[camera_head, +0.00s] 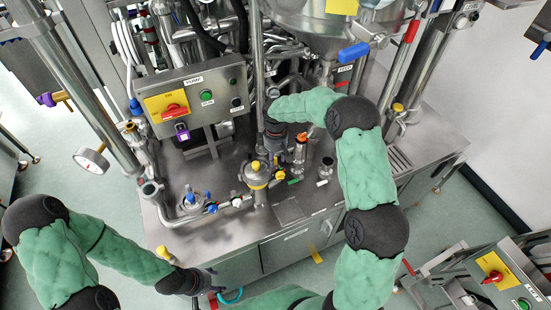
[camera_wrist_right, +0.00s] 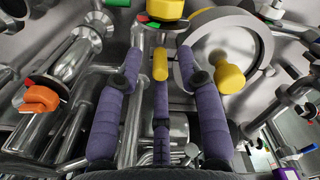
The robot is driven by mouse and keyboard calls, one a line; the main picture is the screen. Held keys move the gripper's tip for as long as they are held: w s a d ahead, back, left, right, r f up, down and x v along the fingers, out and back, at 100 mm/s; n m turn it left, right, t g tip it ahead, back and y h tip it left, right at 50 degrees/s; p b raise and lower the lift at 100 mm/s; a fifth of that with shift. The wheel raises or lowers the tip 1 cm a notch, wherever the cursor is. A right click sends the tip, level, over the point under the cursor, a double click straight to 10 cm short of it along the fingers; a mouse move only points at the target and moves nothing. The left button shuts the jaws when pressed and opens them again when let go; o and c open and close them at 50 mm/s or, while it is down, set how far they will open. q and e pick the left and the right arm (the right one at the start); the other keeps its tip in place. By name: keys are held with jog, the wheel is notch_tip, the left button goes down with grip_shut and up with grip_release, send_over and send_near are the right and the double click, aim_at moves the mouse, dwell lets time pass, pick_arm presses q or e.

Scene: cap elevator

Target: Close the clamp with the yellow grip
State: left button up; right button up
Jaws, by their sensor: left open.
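My right gripper (camera_head: 277,136) reaches down at the middle of the machine. In the right wrist view its purple fingers (camera_wrist_right: 158,72) are spread apart. A small yellow grip (camera_wrist_right: 160,64) shows between them, in line with the middle finger, which hides what lies below it; I cannot tell if they touch. Whether this grip belongs to the clamp is unclear. A yellow knob (camera_wrist_right: 229,78) sits on a round metal part to the right. In the head view, a yellow-topped fitting (camera_head: 257,172) stands just below my right gripper. My left gripper (camera_head: 214,284) is open near the front edge.
A control box (camera_head: 195,100) with a red switch stands left of my right gripper. An orange-handled valve (camera_head: 300,140) is close on its right; an orange knob (camera_wrist_right: 40,99) shows in the wrist view. Blue-handled fittings (camera_head: 192,200) stand at left. Pipes crowd the back.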

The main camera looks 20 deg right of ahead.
notch_tip(320, 180, up, 11)
dwell(0.3)
jog(key=shift+f, duration=0.1)
dwell(0.4)
